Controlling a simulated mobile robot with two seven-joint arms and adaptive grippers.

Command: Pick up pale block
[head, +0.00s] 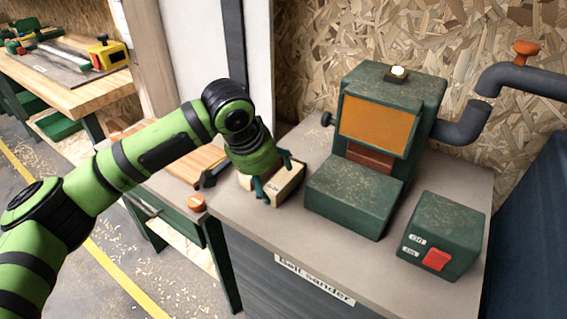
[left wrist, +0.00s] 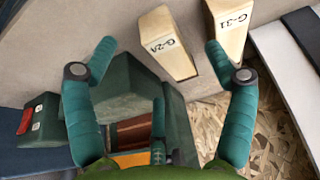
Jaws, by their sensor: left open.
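A pale block (head: 290,184) marked with small print lies on the grey bench top left of the belt sander. In the left wrist view this block, marked G-2A (left wrist: 168,46), lies between and beyond the fingertips. A second pale block (left wrist: 231,28), marked G-31, lies beside it, past the other finger; the arm partly hides it in the head view (head: 244,181). My left gripper (head: 274,176) is open over the blocks, with teal fingers apart, and it shows in the left wrist view (left wrist: 159,47). I cannot tell whether a finger touches a block. My right gripper is not in view.
The green belt sander (head: 350,199) stands close to the right of the blocks. A switch box (head: 440,235) with a red button is farther right. A wooden workbench (head: 70,92) stands at the back left. The bench's front strip is clear.

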